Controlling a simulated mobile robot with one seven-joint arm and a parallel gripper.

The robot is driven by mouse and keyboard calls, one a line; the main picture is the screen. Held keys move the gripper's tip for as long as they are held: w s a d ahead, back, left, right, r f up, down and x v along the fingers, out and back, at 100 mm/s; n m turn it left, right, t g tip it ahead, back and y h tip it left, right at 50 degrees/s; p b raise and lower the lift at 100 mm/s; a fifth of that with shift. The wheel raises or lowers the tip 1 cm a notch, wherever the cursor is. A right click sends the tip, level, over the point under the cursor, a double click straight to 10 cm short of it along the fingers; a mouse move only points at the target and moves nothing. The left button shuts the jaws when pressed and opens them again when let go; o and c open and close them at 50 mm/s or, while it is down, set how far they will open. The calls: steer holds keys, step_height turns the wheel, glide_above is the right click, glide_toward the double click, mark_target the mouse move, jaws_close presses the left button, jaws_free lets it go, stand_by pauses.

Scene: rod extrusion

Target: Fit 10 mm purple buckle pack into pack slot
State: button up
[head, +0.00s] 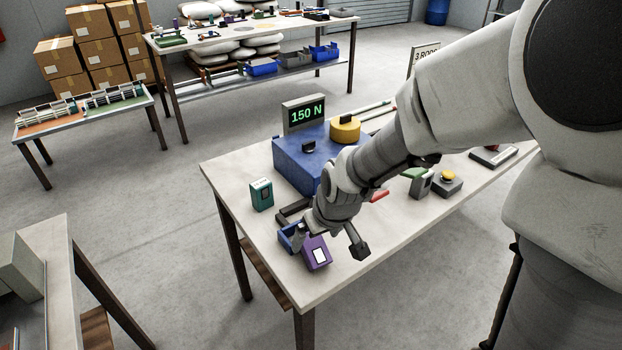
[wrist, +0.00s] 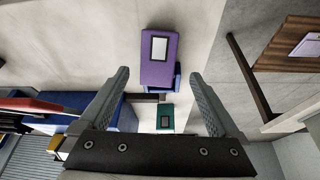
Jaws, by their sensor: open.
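The purple buckle pack (head: 317,253) with a white label stands near the table's front left corner in the head view. In the wrist view the purple pack (wrist: 159,48) appears ahead of and between the fingertips, with gaps on both sides. My gripper (head: 329,243) is open and empty, just above or behind the pack; the exact height is unclear. It also shows in the wrist view (wrist: 160,74). I cannot tell which thing is the pack slot.
A blue machine (head: 298,160) reading 150 N stands behind my gripper. A teal pack (head: 261,194) stands to its left.

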mark_target(316, 247)
steer(key=x, duration=0.2)
steer(key=b+x, duration=0.1)
steer(key=x, duration=0.1)
steer(key=b+x, duration=0.1)
steer(key=x, duration=0.1)
steer(key=shift+s+d+f, duration=0.15)
steer(key=shift+d+f, duration=0.1)
steer(key=shift+f, duration=0.25)
steer(key=shift+r, duration=0.1)
jaws_close()
